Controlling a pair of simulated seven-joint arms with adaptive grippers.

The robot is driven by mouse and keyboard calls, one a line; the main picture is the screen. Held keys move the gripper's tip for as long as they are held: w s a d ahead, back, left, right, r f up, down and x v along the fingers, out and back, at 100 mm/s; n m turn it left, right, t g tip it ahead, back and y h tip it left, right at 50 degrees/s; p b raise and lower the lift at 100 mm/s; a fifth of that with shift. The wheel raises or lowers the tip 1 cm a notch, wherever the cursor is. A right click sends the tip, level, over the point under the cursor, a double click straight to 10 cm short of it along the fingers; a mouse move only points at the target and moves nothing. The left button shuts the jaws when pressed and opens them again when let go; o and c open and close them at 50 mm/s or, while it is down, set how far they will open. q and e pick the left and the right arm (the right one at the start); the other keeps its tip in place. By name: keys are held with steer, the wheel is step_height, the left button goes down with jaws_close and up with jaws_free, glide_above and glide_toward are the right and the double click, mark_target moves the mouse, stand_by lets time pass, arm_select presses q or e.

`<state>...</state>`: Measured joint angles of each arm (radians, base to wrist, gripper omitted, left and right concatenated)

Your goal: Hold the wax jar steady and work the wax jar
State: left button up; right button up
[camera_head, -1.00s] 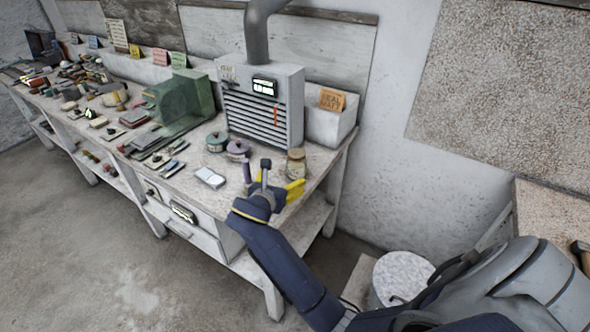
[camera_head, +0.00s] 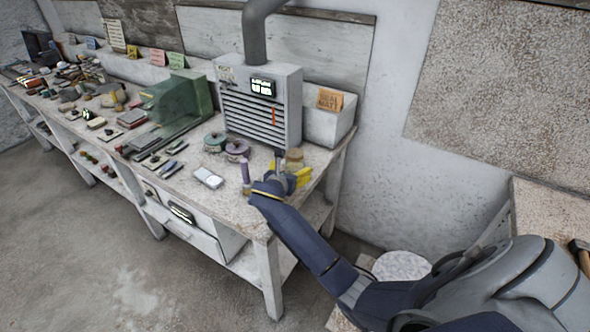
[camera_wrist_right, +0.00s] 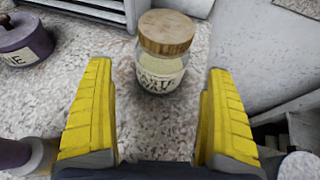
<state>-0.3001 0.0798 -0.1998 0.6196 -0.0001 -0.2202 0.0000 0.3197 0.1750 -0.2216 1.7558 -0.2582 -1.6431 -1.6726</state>
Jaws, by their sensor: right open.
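The wax jar (camera_wrist_right: 160,72) is a clear glass jar with a wooden lid, a pale filling and a partly readable label. It stands upright on the bench top, ahead of and between the yellow fingers of my right gripper (camera_wrist_right: 158,120) in the right wrist view. The fingers are open and empty, and the jar stands just beyond their tips. In the head view the jar (camera_head: 294,158) is at the right end of the bench, partly hidden behind my right gripper (camera_head: 288,178). My left gripper is not in view.
A purple tin (camera_head: 237,150) and a green tin (camera_head: 215,142) stand left of the jar, before the louvred grey unit (camera_head: 262,105). A purple upright stick (camera_head: 245,170) stands near my right gripper. The bench's right edge (camera_head: 335,165) is close by.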

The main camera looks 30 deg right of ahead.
mark_target(295, 166)
steer(key=shift+x, duration=2.6)
steer(key=shift+s, duration=0.1)
steer(key=shift+c, duration=0.5)
steer(key=c, duration=1.4)
steer(key=shift+r, duration=0.1)
steer(key=shift+c, duration=0.2)
step_height(295, 166, up, 20)
steer(key=o, duration=0.8)
steer(key=c, duration=0.9)
